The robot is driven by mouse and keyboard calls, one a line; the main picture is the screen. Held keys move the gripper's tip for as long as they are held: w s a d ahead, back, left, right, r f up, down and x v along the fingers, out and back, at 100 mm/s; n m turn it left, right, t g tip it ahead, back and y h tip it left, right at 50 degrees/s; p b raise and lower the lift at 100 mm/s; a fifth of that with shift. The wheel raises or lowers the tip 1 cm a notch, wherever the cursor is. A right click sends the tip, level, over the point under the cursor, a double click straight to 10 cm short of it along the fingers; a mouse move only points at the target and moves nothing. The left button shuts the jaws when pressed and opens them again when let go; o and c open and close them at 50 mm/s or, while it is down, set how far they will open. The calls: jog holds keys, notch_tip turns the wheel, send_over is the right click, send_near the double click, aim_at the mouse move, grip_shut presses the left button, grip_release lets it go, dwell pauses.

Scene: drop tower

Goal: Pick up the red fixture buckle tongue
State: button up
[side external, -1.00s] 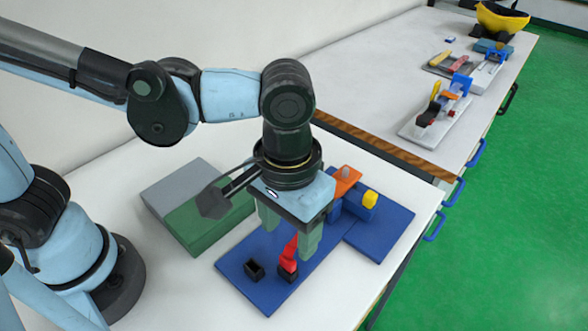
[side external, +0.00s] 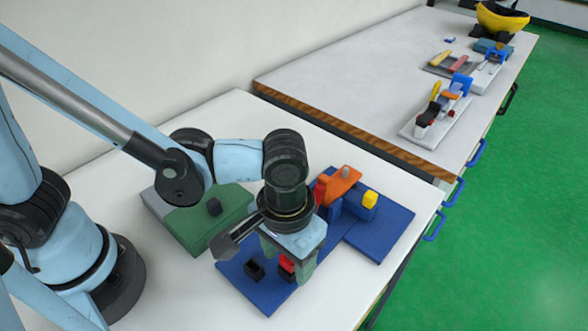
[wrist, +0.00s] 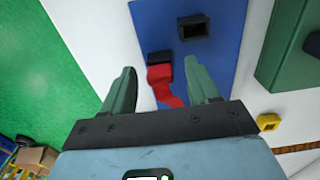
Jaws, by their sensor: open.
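The red buckle tongue (wrist: 165,82) stands in a black holder (wrist: 158,58) on the blue base plate (wrist: 222,62). In the wrist view it lies between the two fingers of my gripper (wrist: 160,68), nearer the right finger. My gripper is open, with white table showing between the left finger and the tongue. In the side view my gripper (side external: 286,262) is low over the plate, and only a small lower part of the tongue (side external: 287,264) shows. Its upper part is hidden behind the gripper. I cannot tell whether a finger touches it.
An empty black socket (side external: 254,269) sits on the plate beside the holder. A blue fixture with an orange arm (side external: 342,186) and a yellow block (side external: 370,198) stands behind. A green block (side external: 190,222) lies to the left. The second bench (side external: 350,80) holds other fixtures.

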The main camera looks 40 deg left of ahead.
jog(key=c, duration=0.9)
